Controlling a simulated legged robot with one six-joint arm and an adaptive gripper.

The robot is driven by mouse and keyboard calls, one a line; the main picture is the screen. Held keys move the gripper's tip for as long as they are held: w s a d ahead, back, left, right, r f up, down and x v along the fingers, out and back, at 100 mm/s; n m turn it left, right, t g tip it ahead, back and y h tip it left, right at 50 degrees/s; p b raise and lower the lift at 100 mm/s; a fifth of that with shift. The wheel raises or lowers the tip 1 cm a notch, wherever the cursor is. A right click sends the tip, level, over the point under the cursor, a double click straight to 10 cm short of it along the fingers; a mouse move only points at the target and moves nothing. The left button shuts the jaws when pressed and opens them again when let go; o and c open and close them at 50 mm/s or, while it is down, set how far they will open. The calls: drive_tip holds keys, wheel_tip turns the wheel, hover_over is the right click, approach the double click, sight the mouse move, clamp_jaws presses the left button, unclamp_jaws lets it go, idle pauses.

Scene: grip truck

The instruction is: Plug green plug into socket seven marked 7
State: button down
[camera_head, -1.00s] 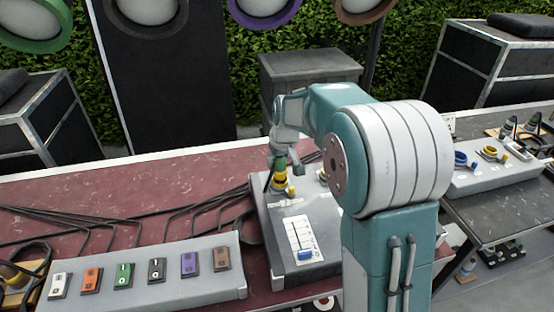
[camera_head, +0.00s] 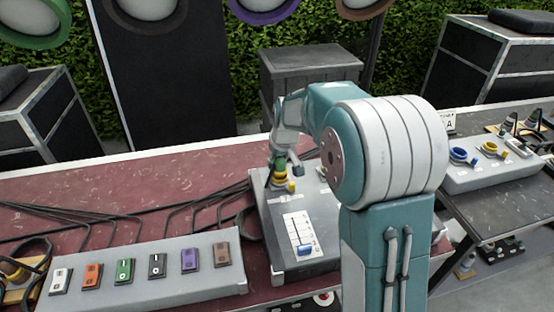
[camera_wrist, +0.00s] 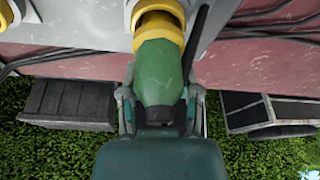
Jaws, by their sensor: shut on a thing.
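My gripper (camera_wrist: 162,108) is shut on the green plug (camera_wrist: 160,72), with a finger on each side of its body. In the wrist view, the plug's yellow front end meets a yellow-ringed socket (camera_wrist: 160,22) on a grey box. I cannot tell how deep it sits. In the head view, my gripper (camera_head: 280,155) is over the far left part of the grey box (camera_head: 322,268), above the yellow socket (camera_head: 279,179). The plug is mostly hidden there. A small white label (camera_head: 285,198) lies in front of the socket, but its number is unreadable.
A switch panel (camera_head: 150,290) with several coloured switches stands at the front left. Black cables (camera_head: 130,225) cross the red tabletop. A second box with blue and yellow sockets (camera_head: 490,177) stands at the right. My arm hides part of the grey box.

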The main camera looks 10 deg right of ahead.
drive_tip(key=shift+f, duration=0.5)
drive_tip(key=shift+c, duration=1.1)
unclamp_jaws()
drive_tip(key=shift+o, duration=0.3)
drive_tip(key=shift+o, duration=0.8)
drive_tip(key=shift+r, duration=0.1)
drive_tip(key=shift+r, duration=2.4)
